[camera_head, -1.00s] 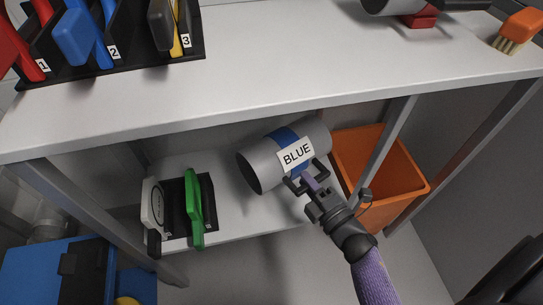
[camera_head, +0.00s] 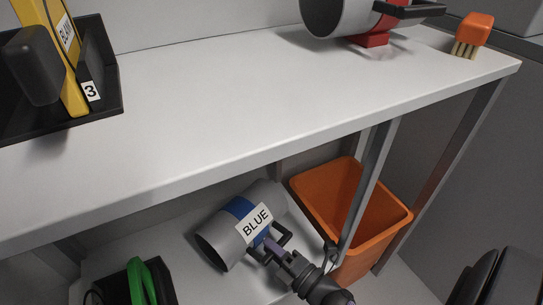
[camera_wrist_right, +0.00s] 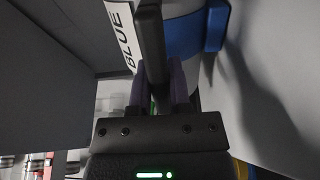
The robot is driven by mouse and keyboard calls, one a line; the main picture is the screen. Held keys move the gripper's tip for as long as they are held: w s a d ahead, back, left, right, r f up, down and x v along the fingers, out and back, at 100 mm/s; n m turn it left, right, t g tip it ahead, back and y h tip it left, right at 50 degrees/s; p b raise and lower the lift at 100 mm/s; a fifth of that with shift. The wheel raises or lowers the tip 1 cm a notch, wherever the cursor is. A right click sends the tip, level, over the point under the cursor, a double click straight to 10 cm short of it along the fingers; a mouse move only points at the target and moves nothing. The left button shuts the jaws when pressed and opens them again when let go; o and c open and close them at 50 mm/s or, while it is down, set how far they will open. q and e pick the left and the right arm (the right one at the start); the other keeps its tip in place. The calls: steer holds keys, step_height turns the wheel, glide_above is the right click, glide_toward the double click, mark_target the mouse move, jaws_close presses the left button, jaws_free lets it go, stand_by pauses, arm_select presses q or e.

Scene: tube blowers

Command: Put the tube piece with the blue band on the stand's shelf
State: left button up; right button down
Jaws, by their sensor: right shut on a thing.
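The tube piece with the blue band (camera_head: 224,236) is a grey cylinder with a white BLUE label and a dark side handle. It lies on its side at the stand's lower shelf (camera_head: 192,281), under the top surface. I cannot tell whether it rests on the shelf or hangs just above it. My right gripper (camera_head: 267,248) is shut on its handle. In the right wrist view, the dark handle (camera_wrist_right: 151,45) stands between the purple fingers (camera_wrist_right: 161,88), with the blue band (camera_wrist_right: 190,35) behind. My left gripper is not in view.
The stand's white top (camera_head: 230,95) overhangs the tube. An orange bin (camera_head: 390,225) stands right of it behind a grey post (camera_head: 370,180). A green-handled tool (camera_head: 142,282) is at lower left. Another grey tube (camera_head: 335,18), a brush (camera_head: 473,32) and a black rack (camera_head: 105,110) are on top.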

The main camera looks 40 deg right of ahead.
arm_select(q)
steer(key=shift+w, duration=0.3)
arm_select(e)
steer(key=c, duration=0.6)
jaws_free()
steer(key=shift+r, duration=0.1)
steer(key=s+p, duration=0.1)
steer(key=s, duration=0.3)
steer(key=shift+s+d+r, duration=0.1)
steer(key=shift+d, duration=0.05)
arm_select(q)
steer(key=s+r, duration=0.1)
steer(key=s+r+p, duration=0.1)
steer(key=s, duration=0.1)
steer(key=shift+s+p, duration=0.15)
steer(key=shift+p, duration=0.15)
arm_select(e)
steer(key=s, duration=0.7)
steer(key=shift+s+d+f, duration=0.2)
steer(key=shift+s+d, duration=0.15)
steer(key=shift+s, duration=0.05)
